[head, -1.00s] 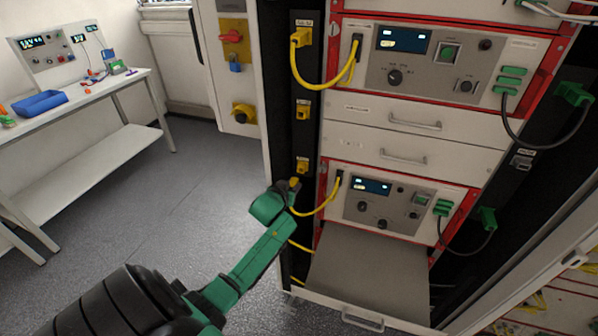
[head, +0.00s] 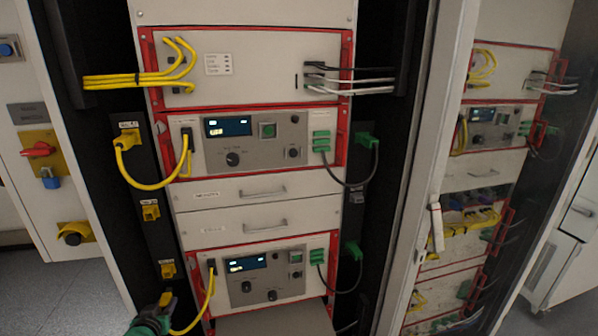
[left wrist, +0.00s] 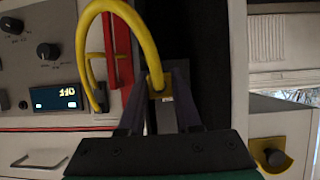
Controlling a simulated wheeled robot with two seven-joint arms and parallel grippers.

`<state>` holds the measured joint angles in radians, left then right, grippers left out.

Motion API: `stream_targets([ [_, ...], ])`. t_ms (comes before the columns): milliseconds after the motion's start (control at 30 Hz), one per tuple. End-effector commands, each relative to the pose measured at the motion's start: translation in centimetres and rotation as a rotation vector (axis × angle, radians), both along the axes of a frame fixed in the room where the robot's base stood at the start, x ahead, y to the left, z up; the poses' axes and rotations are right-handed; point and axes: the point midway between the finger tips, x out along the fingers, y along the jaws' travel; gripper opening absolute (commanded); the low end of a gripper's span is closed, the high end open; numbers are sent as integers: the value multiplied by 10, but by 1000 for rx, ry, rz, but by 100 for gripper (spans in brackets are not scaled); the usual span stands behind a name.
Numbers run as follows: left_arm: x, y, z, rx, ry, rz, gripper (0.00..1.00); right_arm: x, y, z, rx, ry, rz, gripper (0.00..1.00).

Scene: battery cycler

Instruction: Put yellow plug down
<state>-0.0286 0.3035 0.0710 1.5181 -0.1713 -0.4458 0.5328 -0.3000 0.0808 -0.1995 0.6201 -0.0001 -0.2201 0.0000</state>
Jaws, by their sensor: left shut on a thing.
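My left gripper (head: 163,304) is at the lower left edge of the head view, in front of the dark strip left of the lower cycler unit. It is shut on the yellow plug (head: 166,298), just below the lowest yellow socket (head: 167,269). In the left wrist view the fingers (left wrist: 160,105) hold the yellow plug (left wrist: 158,84) between them. The yellow cable (head: 207,305) runs from the plug to the left side of the lower unit (head: 262,284). I cannot tell whether the plug touches the strip. My right gripper is out of view.
Further up the strip are an empty yellow socket (head: 150,211) and an upper socket with a plugged yellow cable (head: 129,140). Green plugs and black cables (head: 352,252) are on the right. An open cabinet door (head: 420,170) stands at right. A pull-out shelf (head: 275,322) sits below the lower unit.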

Motion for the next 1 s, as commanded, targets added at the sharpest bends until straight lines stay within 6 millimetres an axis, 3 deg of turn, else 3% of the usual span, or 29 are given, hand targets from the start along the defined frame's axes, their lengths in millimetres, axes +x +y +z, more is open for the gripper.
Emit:
stream_targets([
  [100,-24,-42,-23,-3,7,-68,1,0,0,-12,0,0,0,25],
  [233,-62,-104,-40,-5,6,-158,1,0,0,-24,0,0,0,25],
  [400,-122,-186,-41,-10,3,-258,1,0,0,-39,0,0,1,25],
  [500,-152,-220,-31,-10,2,-289,1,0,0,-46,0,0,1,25],
  [700,-179,-246,-11,-7,-2,-301,1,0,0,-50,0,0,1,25],
  [1000,-179,-246,-9,-1,-3,-308,1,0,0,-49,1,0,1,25],
])
